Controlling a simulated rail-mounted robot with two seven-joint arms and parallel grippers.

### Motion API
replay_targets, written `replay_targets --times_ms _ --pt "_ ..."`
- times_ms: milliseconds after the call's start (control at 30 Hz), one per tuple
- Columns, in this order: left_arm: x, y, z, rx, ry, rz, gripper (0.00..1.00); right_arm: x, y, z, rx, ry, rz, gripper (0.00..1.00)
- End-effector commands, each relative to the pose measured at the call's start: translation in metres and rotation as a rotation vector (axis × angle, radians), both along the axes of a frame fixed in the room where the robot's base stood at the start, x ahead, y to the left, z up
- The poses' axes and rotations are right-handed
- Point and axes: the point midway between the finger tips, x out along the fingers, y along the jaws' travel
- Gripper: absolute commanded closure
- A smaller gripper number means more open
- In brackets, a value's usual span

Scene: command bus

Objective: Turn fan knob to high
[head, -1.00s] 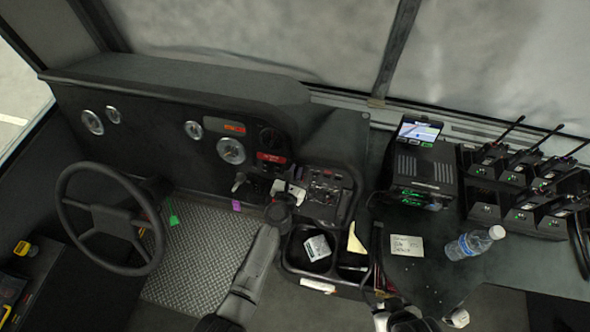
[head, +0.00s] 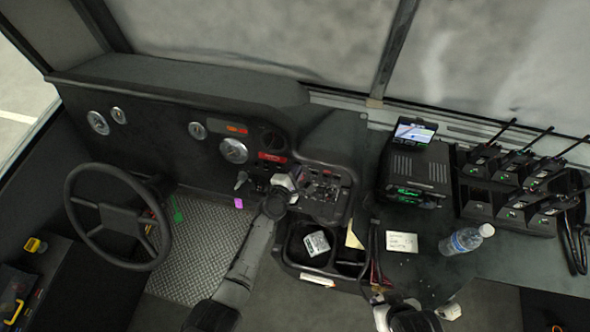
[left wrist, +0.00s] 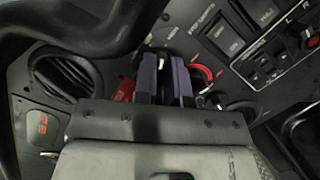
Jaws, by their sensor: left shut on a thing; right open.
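My left gripper (head: 282,184) reaches in from the bottom of the head view to the dark dashboard panel, right of the steering wheel. In the left wrist view, its two purple-grey fingers (left wrist: 166,78) are close together against the panel, shut on a small knob. The fingers hide most of this knob, which seems to be the fan knob; its setting cannot be read. A round dial with a red arc (left wrist: 208,73) sits just right of the fingers. My right gripper (head: 412,312) is open at the bottom of the head view, by the console, with its fingers partly unclear.
The steering wheel (head: 118,217) stands left of my left arm. A console tray (head: 290,247) holds a white packet. A water bottle (head: 467,240), a note (head: 402,242) and several radios (head: 510,190) are on the right counter. A round vent (left wrist: 65,72) lies left of the fingers.

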Motion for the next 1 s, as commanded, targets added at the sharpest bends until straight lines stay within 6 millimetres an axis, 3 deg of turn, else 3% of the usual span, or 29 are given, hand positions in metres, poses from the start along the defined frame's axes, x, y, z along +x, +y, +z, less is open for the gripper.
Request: replay_targets --times_ms 400,967,1000 --pt "-0.0008 0.0001 -0.002 0.163 -0.034 -0.062 1.0 0.0001 0.001 0.0083 0.003 -0.001 -0.002 0.57" --pt "-0.001 -0.0001 -0.0028 0.189 -0.04 -0.073 1.0 0.0 -0.0021 0.0087 -0.007 0.0 0.005 0.57" --pt "-0.0011 -0.0002 -0.0028 0.189 -0.04 -0.073 0.87 0.0001 -0.002 0.0087 -0.007 0.0 0.005 0.57"
